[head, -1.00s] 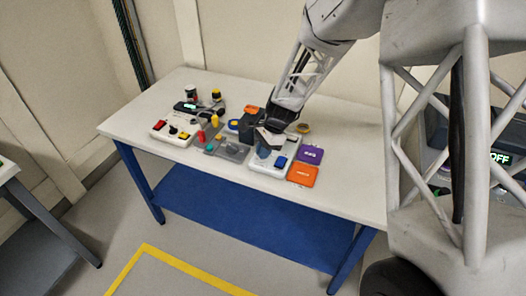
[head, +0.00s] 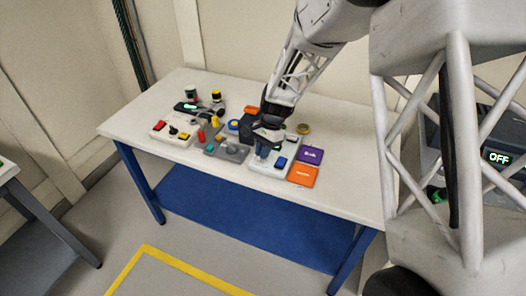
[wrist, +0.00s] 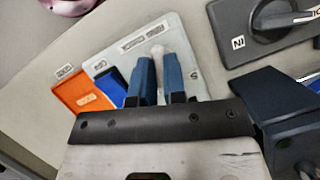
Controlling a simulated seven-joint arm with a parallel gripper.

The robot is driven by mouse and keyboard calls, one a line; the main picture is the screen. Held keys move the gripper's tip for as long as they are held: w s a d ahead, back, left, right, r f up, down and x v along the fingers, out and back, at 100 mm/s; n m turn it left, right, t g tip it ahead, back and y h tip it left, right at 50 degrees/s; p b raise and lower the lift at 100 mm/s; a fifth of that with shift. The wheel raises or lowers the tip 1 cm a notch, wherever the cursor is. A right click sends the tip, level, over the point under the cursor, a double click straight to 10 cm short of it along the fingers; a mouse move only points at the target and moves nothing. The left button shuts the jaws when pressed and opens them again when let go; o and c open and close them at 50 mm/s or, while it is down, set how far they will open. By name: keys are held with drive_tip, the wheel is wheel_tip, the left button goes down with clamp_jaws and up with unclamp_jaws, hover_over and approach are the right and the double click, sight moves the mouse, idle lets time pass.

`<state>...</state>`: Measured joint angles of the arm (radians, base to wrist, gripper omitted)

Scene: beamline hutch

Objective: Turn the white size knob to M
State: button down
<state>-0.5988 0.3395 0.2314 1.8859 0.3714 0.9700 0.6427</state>
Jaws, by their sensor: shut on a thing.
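The white size knob (wrist: 159,52) shows in the wrist view as a pale bar between my two blue fingers, standing on a white control box (wrist: 188,40). My gripper (wrist: 159,66) is shut on the knob, one finger on each side. A dark mark sits on the box right of the fingers, too small to read surely. In the head view the white box (head: 285,169) is at the front of the table, and my gripper (head: 263,152) is over its left part, hiding the knob. I cannot tell which size the knob points to.
A blue button (wrist: 113,85) is on the same box, left of my fingers. An orange tile (head: 303,175) and a purple tile (head: 311,155) lie right of it. A dark grey switch box (wrist: 265,35) stands close by. Grey and white control boxes crowd the table's left.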

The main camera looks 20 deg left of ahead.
drive_tip(key=shift+a+f+n+h, duration=0.15)
drive_tip(key=shift+n+h, duration=0.45)
drive_tip(key=shift+n, duration=1)
drive_tip(key=c, duration=1.2)
unclamp_jaws()
drive_tip(key=v, duration=0.8)
drive_tip(key=shift+f, duration=0.1)
